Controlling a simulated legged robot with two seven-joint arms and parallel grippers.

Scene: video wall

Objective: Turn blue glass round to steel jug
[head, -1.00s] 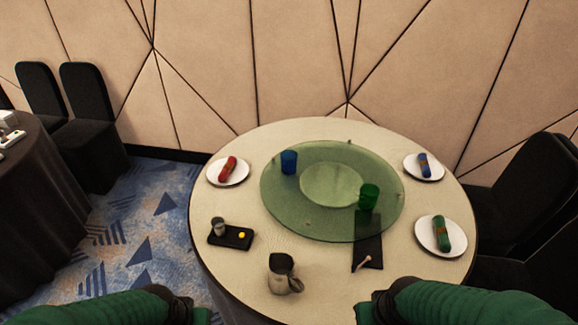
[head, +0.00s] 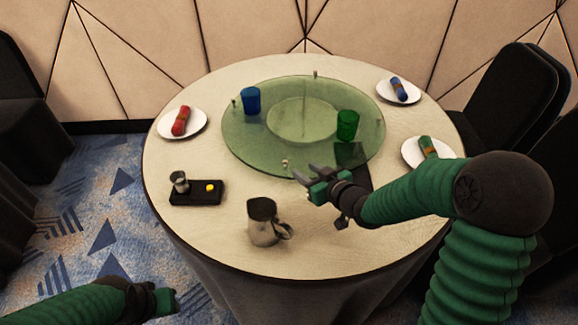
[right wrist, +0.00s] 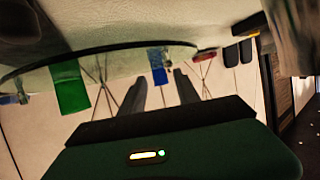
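The blue glass (head: 251,100) stands on the left part of the round green glass turntable (head: 303,166). It also shows in the right wrist view (right wrist: 158,66), beyond my fingers. The steel jug (head: 263,224) stands on the table near its front edge, handle to the right. My right gripper (head: 311,175) is open and empty at the turntable's front rim, right of and behind the jug; its two fingers (right wrist: 158,92) stand apart in the right wrist view. I cannot tell whether it touches the rim. My left gripper (head: 170,301) is low at the left, off the table; its fingers are not clear.
A green glass (head: 347,125) stands on the turntable's right. Small knobs (head: 316,74) stand up along its rim. A black tray (head: 195,198) with a small metal cup lies left of the jug. Plates with red (head: 181,121), blue (head: 399,88) and green (head: 428,147) rolled napkins surround the turntable.

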